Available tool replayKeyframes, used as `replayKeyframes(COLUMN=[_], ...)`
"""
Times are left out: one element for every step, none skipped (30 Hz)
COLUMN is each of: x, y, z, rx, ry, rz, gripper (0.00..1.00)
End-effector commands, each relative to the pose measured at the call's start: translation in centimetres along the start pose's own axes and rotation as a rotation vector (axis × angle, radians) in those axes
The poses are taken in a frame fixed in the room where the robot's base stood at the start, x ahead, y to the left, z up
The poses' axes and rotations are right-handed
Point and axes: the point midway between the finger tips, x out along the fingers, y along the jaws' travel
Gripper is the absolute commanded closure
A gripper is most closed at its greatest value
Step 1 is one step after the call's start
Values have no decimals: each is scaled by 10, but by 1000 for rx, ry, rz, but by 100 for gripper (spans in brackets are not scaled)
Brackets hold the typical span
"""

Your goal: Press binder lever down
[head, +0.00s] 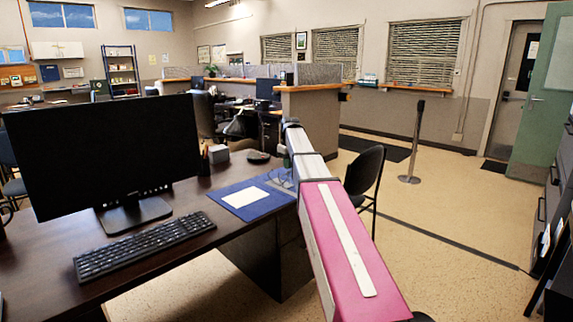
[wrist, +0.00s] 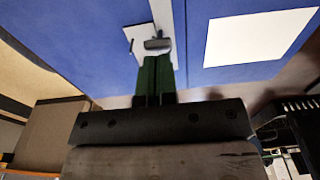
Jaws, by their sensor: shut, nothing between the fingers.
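The open blue binder (head: 226,189) lies on the dark desk, with a white sheet (head: 246,197) on it. It also fills much of the wrist view (wrist: 100,50), with the white sheet (wrist: 260,36) at right. In the wrist view a grey metal lever (wrist: 157,44) stands by a pale metal strip in the binder. My gripper (wrist: 155,60) is shut and empty, with its green fingertips right at the lever. I cannot tell whether they touch it. In the head view my arm hides part of the binder's right side, and the lever is too small to make out.
A black monitor (head: 105,155) and a keyboard (head: 145,245) stand on the desk (head: 185,212) left of the binder. A pen holder (head: 218,154) and a dark mouse-like object (head: 259,157) sit behind it. A black chair (head: 364,172) stands right of my arm.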

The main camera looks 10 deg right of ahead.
Motion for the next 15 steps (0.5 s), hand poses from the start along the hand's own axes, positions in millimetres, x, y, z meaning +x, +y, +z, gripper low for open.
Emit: replayKeyframes(x=[2, 3, 4, 4, 5, 6, 7, 8, 9, 10, 11, 13, 15, 16, 18], y=[-2, -2, -2, -3, -1, -1, -1, -1, -1, -1, -1, -2, -2, -3, -3], z=[6, 7, 10, 11, 10, 12, 13, 15, 18, 20, 23, 28, 31, 34, 38], rx=[1, 1, 1, 2, 1, 0, 0, 0, 0, 0, 0, 0, 1, 1, 2], ry=[36, 60, 91, 117, 112, 109, 108, 108, 107, 107, 106, 120, 142, 165, 195], rz=[0, 0, 0, -1, -1, -2, -1, -1, -1, -1, -1, -1, -1, -1, -1], gripper=[100, 100, 100, 100, 100, 100, 100, 100, 100, 100, 100, 100, 100, 100, 100])
